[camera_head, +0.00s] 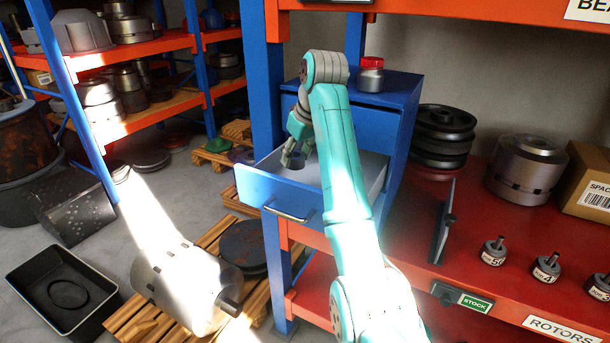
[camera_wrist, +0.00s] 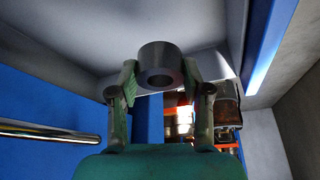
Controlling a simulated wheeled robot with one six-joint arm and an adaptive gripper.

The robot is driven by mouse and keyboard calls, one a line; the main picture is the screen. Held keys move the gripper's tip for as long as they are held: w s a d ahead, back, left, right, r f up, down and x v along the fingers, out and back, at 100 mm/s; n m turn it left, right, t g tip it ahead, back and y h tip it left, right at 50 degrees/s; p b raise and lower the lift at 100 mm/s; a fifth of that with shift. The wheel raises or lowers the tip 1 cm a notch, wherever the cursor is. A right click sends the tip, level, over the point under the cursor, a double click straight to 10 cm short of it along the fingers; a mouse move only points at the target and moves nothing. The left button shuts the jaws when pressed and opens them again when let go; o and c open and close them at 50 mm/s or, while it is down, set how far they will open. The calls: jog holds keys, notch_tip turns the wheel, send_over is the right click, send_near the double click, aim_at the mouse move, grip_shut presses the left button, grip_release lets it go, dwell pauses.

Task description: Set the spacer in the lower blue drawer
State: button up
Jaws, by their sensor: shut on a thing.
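The lower blue drawer (camera_head: 250,188) is pulled open from the blue cabinet (camera_head: 398,125), with its pale inside showing. My gripper (camera_head: 297,150) is inside the drawer's opening, pointing down. It is shut on the spacer (camera_head: 293,162), a grey ring with a round hole. In the wrist view the spacer (camera_wrist: 152,53) sits between the two fingertips (camera_wrist: 160,78), with its hole facing the camera. The drawer's bar handle (camera_wrist: 45,132) and blue front show at the left there. I cannot tell whether the spacer touches the drawer floor.
A red-topped grey container (camera_head: 370,78) stands on the cabinet. A blue post (camera_head: 260,90) rises close to the drawer's left. Dark discs (camera_head: 443,130) and several small labelled parts lie on the red shelf (camera_head: 470,245) to the right. My arm covers part of the drawer's right side.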

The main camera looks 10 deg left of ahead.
jog(key=shift+f, duration=3.2)
jog(key=shift+f, duration=0.1)
jog(key=o, duration=1.4)
jog(key=shift+s, duration=0.1)
